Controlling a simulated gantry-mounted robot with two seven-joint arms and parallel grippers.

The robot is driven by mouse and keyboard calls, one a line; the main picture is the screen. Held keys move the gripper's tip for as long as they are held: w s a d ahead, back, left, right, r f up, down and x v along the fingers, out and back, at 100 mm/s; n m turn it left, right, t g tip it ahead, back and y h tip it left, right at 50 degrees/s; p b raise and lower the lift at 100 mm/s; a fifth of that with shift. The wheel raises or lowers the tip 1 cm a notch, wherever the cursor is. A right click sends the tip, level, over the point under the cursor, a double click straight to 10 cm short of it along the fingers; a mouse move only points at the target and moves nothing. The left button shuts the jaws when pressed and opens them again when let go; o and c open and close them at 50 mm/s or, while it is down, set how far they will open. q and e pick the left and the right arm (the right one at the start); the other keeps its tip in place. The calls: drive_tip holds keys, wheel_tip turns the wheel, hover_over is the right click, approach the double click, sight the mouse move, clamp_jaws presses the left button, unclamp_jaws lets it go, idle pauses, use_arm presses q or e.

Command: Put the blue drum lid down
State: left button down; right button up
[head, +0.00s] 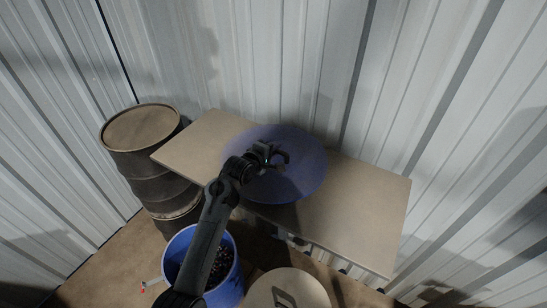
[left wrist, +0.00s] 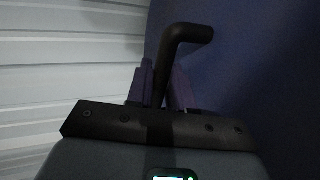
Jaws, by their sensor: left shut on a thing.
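The blue drum lid (head: 305,165) is a round, flat disc over the middle of the table (head: 350,215) in the head view. I cannot tell whether it touches the tabletop. My left gripper (head: 277,160) is over the lid's middle and is shut on its dark handle. In the left wrist view the black bent handle (left wrist: 185,35) stands between the fingers (left wrist: 160,90), and the lid's blue face (left wrist: 260,80) fills the right side. My right gripper is not in view.
A blue drum (head: 232,285) with dark scrap in it stands open in front of the table. A brown drum (head: 150,160) stands at the table's left. A round beige top (head: 290,290) is at the bottom. Corrugated walls close off the back. The table's right part is clear.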

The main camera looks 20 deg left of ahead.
sight(255, 179)
use_arm(q)
drive_tip(key=shift+f+p, duration=0.4)
drive_tip(key=shift+f, duration=1.45)
drive_tip(key=c, duration=1.4)
unclamp_jaws()
drive_tip(key=shift+f, duration=0.25)
drive_tip(key=o, duration=0.4)
drive_tip(key=v, duration=1.1)
drive_tip(key=shift+s+r, duration=0.2)
drive_tip(key=shift+s, duration=0.1)
drive_tip(key=shift+s+a, duration=0.1)
drive_tip(key=shift+s, duration=0.05)
